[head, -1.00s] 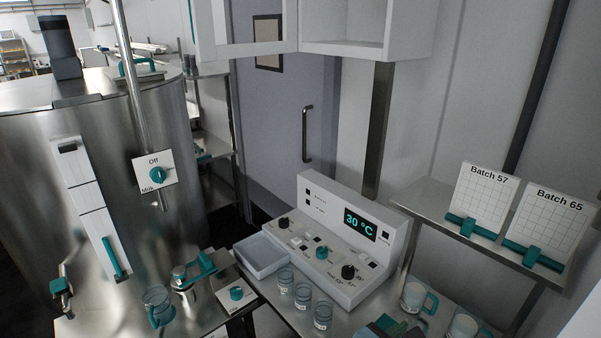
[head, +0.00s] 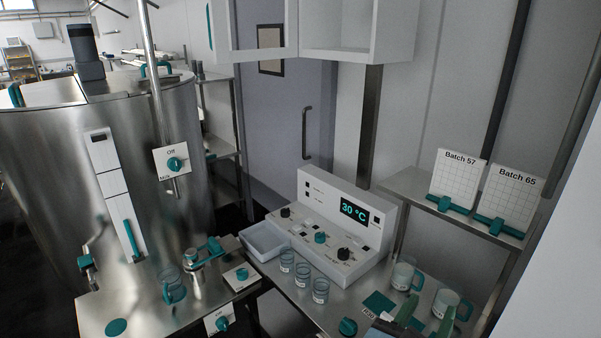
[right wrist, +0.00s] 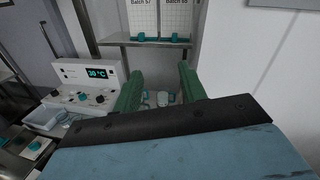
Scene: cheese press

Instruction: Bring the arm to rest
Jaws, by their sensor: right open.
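My right gripper (head: 408,317) shows at the bottom right of the head view, partly cut off by the lower edge. In the right wrist view its two green fingers (right wrist: 160,90) stand wide apart with nothing held between them. Two clear mugs with teal handles, a left one (head: 403,275) and a right one (head: 446,302), stand on the steel bench beyond the gripper. In the wrist view they show small between and behind the fingers. My left gripper is in neither view.
A control panel reading 30 °C (head: 340,220) stands on the bench (head: 345,300), with glass beakers (head: 303,275) before it. A shelf (head: 405,188) holds the Batch 57 card (head: 458,180) and Batch 65 card (head: 508,200). A large steel vat (head: 60,170) stands at left.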

